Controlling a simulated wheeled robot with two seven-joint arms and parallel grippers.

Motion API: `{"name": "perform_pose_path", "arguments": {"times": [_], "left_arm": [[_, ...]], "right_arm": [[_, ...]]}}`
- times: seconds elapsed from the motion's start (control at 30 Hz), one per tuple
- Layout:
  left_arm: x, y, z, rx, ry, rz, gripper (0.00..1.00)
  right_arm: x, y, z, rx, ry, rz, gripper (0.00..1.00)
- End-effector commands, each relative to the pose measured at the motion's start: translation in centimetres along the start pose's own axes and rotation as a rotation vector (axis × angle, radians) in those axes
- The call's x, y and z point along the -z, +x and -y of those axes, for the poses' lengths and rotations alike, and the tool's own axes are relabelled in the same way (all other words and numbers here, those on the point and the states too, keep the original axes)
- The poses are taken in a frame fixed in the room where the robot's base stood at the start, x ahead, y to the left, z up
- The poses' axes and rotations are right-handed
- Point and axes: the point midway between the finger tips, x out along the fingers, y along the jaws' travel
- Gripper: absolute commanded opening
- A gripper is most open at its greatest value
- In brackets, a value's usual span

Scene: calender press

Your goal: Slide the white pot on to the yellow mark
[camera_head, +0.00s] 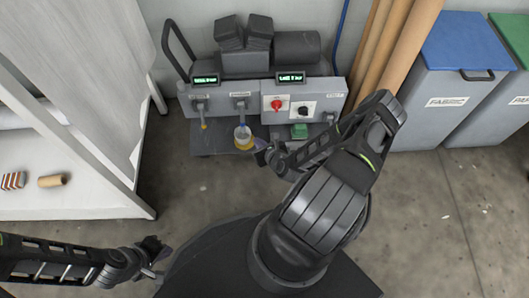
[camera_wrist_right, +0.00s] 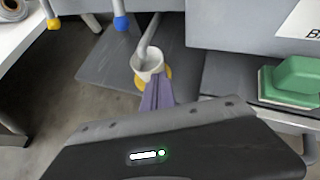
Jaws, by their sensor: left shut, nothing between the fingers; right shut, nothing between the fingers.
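The small white pot (camera_head: 243,133) stands upright on the low dark tray (camera_head: 222,143) at the front of the machine. It also shows in the right wrist view (camera_wrist_right: 147,66). The yellow mark (camera_wrist_right: 140,83) shows at the pot's near left and right edges, mostly hidden under it. In the head view, yellow (camera_head: 245,146) shows at the pot's lower edge. My right gripper (camera_head: 262,156) is shut and empty, its purple fingertips (camera_wrist_right: 157,88) right at the pot's near side; I cannot tell whether they touch. My left gripper (camera_head: 162,256) is shut and empty, low at the left, far from the pot.
A grey pipe (camera_wrist_right: 148,36) comes down at the pot. Yellow-tipped (camera_wrist_right: 53,24) and blue-tipped (camera_wrist_right: 121,23) parts hang left of it. A green block (camera_wrist_right: 292,80) sits on the right shelf. A white bench (camera_head: 90,195) stands left, with blue-lidded bin (camera_head: 445,100) at right.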

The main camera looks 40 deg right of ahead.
Motion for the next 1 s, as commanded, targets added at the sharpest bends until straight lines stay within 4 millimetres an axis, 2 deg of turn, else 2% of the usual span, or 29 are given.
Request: {"name": "perform_pose_path", "arguments": {"times": [0.03,0.23,0.3,0.8,1.0], "left_arm": [[0.0,0.5,0.2,0.000,0.000,-0.001,0.00],[0.1,1.3,0.4,0.000,-0.001,-0.006,0.00],[0.2,2.3,0.7,0.000,-0.001,-0.009,0.00],[0.3,2.9,0.9,0.000,-0.001,-0.015,0.00],[0.3,2.7,0.8,0.000,-0.001,-0.014,0.00]], "right_arm": [[-0.5,1.1,0.0,-0.001,-0.005,0.003,0.00],[-2.5,3.9,0.0,-0.001,-0.002,0.001,0.00],[-1.3,4.5,0.0,-0.001,-0.002,-0.002,0.00],[-0.6,4.5,0.0,-0.001,0.003,-0.012,0.00],[0.4,3.2,-0.1,-0.002,0.004,-0.013,0.00]]}}
